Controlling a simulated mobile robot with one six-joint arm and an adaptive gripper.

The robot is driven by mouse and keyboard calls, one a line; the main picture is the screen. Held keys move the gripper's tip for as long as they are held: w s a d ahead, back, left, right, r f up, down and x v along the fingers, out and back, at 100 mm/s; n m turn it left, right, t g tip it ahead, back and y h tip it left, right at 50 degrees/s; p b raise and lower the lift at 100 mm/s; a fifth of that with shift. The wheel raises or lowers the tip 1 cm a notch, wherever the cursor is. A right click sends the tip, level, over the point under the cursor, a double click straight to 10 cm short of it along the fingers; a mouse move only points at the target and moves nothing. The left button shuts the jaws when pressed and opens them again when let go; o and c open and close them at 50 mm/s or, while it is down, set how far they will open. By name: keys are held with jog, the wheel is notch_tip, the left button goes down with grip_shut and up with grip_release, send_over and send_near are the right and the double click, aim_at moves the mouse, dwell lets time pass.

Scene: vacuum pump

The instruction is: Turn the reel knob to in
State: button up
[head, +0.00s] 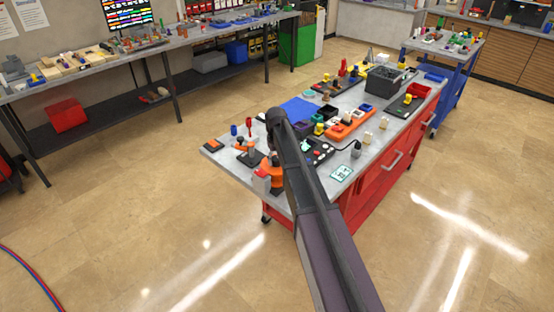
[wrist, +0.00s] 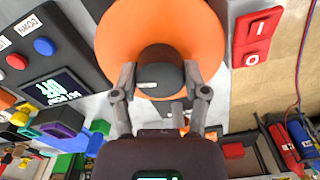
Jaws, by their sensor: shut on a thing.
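In the wrist view a dark grey round knob (wrist: 158,77) with a small pale mark sits in front of a big orange disc (wrist: 160,22). I take it for the reel knob. My gripper (wrist: 160,76) is shut on this knob, one finger on each side. The lettering on the knob is too small to read. In the head view the orange device (head: 272,178) stands at the near left corner of the grey workbench (head: 222,150). My arm hides part of it and its fingers there.
A red I/O switch (wrist: 255,37) is right of the disc. A dark panel with red and blue buttons and a lit screen (wrist: 57,88) is on the left. On the workbench, a blue mat (head: 300,109), an orange tray (head: 352,125) and several small items stand behind my arm. The floor around is clear.

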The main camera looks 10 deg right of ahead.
jog(key=m, duration=0.4)
jog(key=shift+w+m, duration=0.25)
jog(key=shift+m, duration=0.15)
jog(key=m, duration=0.3)
jog(key=shift+m, duration=0.3)
jog(key=m, duration=0.4)
jog(key=shift+m, duration=0.3)
jog(key=m, duration=0.3)
jog(key=shift+m, duration=0.3)
jog(key=m, duration=1.2)
jog(key=shift+m, duration=0.3)
jog(key=m, duration=0.3)
jog(key=shift+m, duration=0.4)
